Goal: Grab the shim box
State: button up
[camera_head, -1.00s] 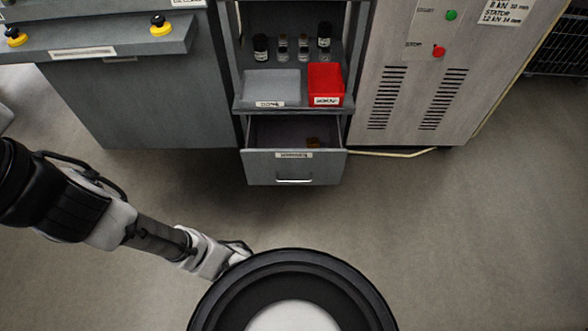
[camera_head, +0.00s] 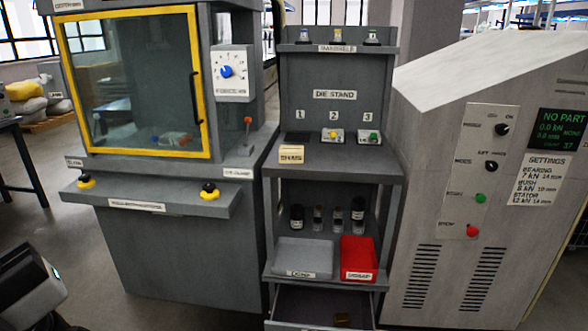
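A small beige box (camera_head: 291,154) with a dark printed label, which seems to read "SHIMS", sits at the front left edge of the die stand's shelf (camera_head: 350,156). It is upright and nothing touches it from above. My gripper is not in view. Only part of my arm shows at the lower left corner, far from the box.
Die slots with small parts (camera_head: 333,136) lie behind the box. Below are several dark bottles (camera_head: 297,217), a grey tray (camera_head: 303,257), a red bin (camera_head: 358,258) and an open drawer (camera_head: 310,309). A yellow-framed cabinet (camera_head: 135,85) stands left, a control console (camera_head: 470,190) right.

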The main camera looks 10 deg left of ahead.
aim_at(288, 153)
jog(key=j+z, duration=0.1)
jog(key=z, duration=0.55)
jog(key=i+j+z, duration=0.1)
jog(key=j+z, duration=0.6)
jog(key=j, duration=0.2)
jog(key=j+z, duration=0.35)
jog(key=j, duration=1.2)
jog(key=k+j, duration=0.15)
jog(key=j, duration=0.95)
jog(key=i+j, duration=0.15)
jog(key=j, duration=0.15)
jog(key=i+j, duration=0.1)
jog(key=j, duration=0.15)
jog(key=i+j, duration=0.15)
jog(key=j, duration=0.15)
